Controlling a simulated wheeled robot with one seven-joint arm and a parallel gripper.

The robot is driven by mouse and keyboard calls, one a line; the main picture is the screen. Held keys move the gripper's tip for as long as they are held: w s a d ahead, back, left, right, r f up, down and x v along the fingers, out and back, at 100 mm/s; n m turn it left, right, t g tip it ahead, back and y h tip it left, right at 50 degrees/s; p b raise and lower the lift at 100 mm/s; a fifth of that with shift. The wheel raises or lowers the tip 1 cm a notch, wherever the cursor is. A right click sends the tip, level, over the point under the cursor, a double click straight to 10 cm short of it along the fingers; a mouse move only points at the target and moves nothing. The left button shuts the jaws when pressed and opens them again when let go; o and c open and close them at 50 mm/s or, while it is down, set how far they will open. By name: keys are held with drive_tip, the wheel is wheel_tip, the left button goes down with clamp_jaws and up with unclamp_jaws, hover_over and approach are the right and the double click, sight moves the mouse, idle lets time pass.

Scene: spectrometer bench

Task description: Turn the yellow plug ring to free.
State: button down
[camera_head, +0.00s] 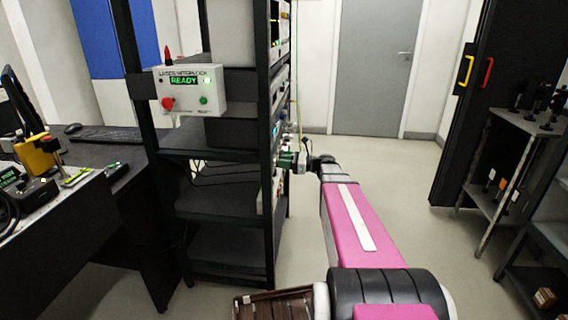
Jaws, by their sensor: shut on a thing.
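My gripper (303,161) is at the right-hand face of the black equipment rack (262,190), reached from the right by my pink arm. It is shut on a small plug at that face. A green part (287,160) shows just left of the jaws. The yellow plug ring cannot be made out. The jaws and the dark rack edge hide that spot, and it is too small to tell which way the ring is turned.
A white interlock box (190,88) reading READY, with a red and a green button, hangs on the rack's near side. A desk with a keyboard (105,134) is at left. A metal shelf stand (508,150) is at right. Open floor (390,170) lies between rack and stand.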

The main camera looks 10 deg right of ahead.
drive_tip(key=n, duration=0.7)
drive_tip(key=shift+s+n, duration=0.1)
drive_tip(key=shift+n, duration=0.2)
drive_tip(key=n, duration=0.4)
drive_tip(key=shift+f, duration=0.1)
drive_tip(key=shift+n, duration=1.8)
drive_tip(key=c, duration=0.9)
unclamp_jaws()
drive_tip(key=shift+c, duration=0.2)
drive_tip(key=v, duration=1)
drive_tip(key=shift+s+d, duration=0.15)
drive_tip(key=shift+d, duration=0.2)
